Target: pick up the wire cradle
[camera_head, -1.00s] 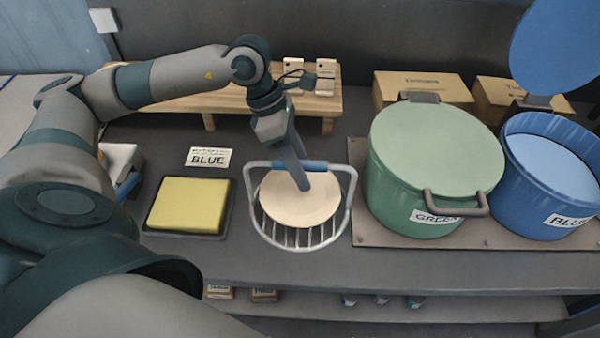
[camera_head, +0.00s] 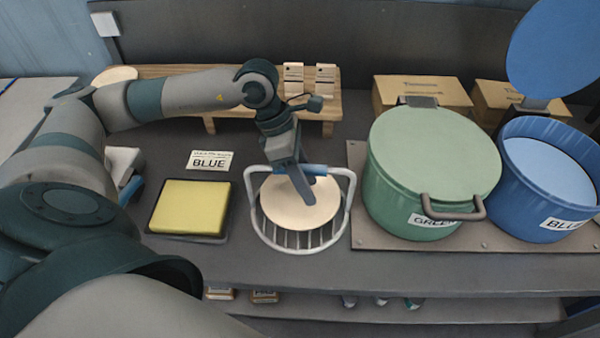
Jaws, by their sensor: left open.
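The wire cradle (camera_head: 345,212) is a white wire basket with a raised handle that has a blue grip (camera_head: 262,169). It stands on the dark counter in the head view and holds a round cream plate (camera_head: 285,208). My left gripper (camera_head: 306,192) points down from above at the blue grip, in front of part of the handle and plate. It is open, and I cannot tell whether its fingers straddle the grip. My right gripper is not in view.
A yellow sponge pad in a black tray (camera_head: 229,228) lies left of the cradle, with a BLUE card (camera_head: 209,161) behind it. A lidded green pot (camera_head: 388,208) and an open blue pot (camera_head: 535,212) stand to the right. A wooden rack (camera_head: 185,72) is behind.

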